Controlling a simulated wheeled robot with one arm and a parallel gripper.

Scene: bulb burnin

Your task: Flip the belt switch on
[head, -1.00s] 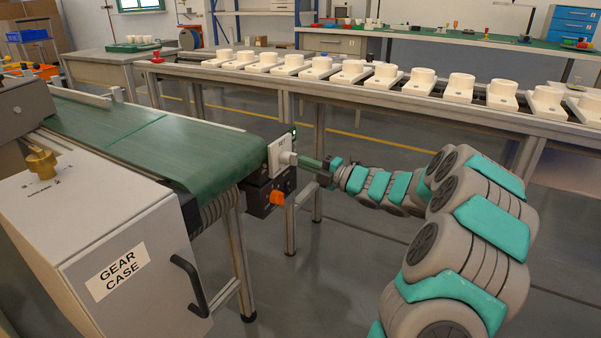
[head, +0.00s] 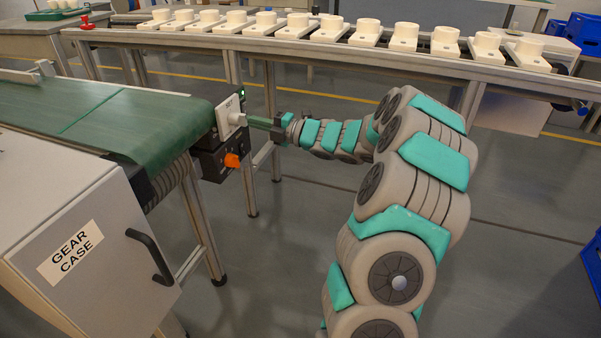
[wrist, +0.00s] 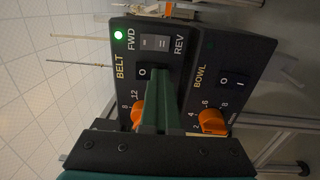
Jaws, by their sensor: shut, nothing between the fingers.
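The belt switch (wrist: 144,72) is a dark rocker on the BELT half of the black control panel (wrist: 187,52). Its O mark shows in the wrist view; its other end is hidden behind my fingers. A green lamp (wrist: 118,35) is lit beside the BELT label. My gripper (wrist: 162,76) is shut and empty, its green fingertips at the belt switch; whether they touch it I cannot tell. In the head view my gripper (head: 256,122) reaches from the right to the panel (head: 212,162) at the end of the green belt (head: 110,115).
A FWD/REV rocker (wrist: 155,43), two orange knobs, the left one (wrist: 138,113) partly hidden, and a BOWL switch (wrist: 232,82) sit close by. The gear case (head: 75,240) is at left; a rail of white fixtures (head: 300,47) runs behind.

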